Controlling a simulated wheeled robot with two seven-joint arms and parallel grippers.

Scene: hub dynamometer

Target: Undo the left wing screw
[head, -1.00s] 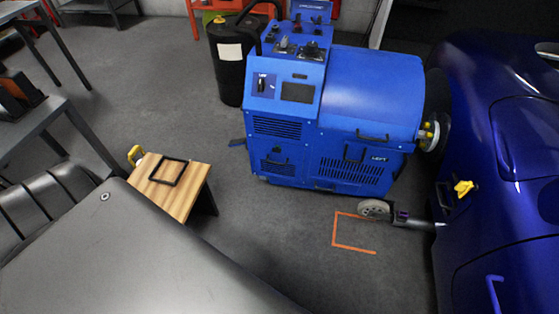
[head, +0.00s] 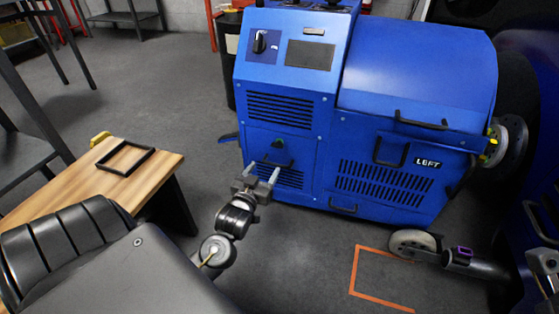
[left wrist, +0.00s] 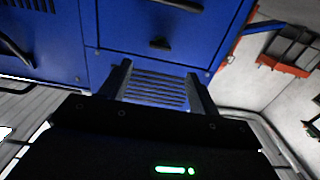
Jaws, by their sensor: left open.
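The blue dynamometer (head: 410,85) stands ahead, with a "LEFT" label on its side. A small dark knob (head: 278,143) sits on its front panel, between two vent grilles; it also shows in the left wrist view (left wrist: 160,43). I cannot tell whether this knob is the wing screw. My left gripper (head: 263,171) is open and empty in front of this panel, over the lower grille in the head view; its spread fingers also show in the left wrist view (left wrist: 160,80). What seems to be my right gripper (head: 545,268) is cut off at the right edge.
A wooden-topped table (head: 150,177) with a black frame (head: 125,158) stands at the left. A round hub (head: 513,142) with yellow parts is at right.

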